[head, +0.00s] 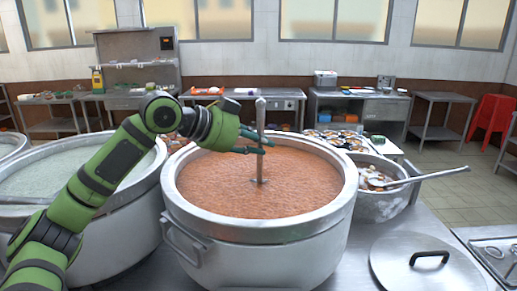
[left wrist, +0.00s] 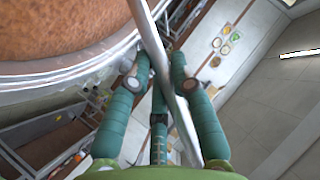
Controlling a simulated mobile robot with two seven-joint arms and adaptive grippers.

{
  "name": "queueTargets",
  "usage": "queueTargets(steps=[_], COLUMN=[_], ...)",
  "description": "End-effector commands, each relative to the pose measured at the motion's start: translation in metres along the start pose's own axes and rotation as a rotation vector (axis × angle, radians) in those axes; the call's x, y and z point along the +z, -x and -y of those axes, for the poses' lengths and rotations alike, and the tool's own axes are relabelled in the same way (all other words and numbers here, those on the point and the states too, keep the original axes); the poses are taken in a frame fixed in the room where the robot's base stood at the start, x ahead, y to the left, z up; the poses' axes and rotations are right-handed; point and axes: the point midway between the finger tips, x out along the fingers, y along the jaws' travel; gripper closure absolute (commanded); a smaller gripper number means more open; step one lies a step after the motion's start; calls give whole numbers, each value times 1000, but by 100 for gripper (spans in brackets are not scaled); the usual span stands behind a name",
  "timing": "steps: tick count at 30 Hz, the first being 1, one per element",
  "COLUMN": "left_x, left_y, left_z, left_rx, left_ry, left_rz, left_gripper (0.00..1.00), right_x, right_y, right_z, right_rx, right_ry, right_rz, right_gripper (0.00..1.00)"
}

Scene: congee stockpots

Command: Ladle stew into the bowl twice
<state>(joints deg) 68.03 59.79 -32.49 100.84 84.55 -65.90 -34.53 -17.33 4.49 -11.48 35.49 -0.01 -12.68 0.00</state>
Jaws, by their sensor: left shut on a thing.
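A large steel stockpot (head: 255,240) of orange-brown stew (head: 225,190) stands in the middle of the head view. A metal ladle (head: 260,115) stands nearly upright in it, its lower end hidden under the stew. My left gripper (head: 258,143) is shut on the ladle's handle above the stew. In the left wrist view, the handle (left wrist: 150,35) passes between the fingers of my left gripper (left wrist: 160,68), with the stew (left wrist: 60,25) at upper left. A wide metal bowl (head: 378,208) with pale food and another ladle (head: 425,175) stands right of the pot. My right gripper is not in view.
Another large pot (head: 130,215) with pale green contents stands at left, under my left arm. A lid (head: 425,268) lies on the counter at front right, near a stove (head: 497,250). Several small bowls (head: 340,137) stand behind the pot. A red stool (head: 492,118) is at far right.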

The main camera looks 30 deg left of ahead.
Motion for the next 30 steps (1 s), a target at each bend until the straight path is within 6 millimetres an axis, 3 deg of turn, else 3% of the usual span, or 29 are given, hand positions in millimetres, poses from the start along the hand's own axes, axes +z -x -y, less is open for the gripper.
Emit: queueTargets(steps=[1,15,21,30], left_x=[6,14,14,12], left_y=[-2,5,8,10], left_z=[-10,-61,-71,-72], left_rx=[-16,-138,-167,-174], left_ry=[-20,-174,-207,-216], left_rz=[-7,-48,-57,-59], left_gripper=[100,100,100,100], right_x=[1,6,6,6], right_y=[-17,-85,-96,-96], right_z=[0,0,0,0], right_rx=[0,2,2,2], right_ry=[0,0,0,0], right_rz=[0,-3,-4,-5], right_gripper=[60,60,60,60])
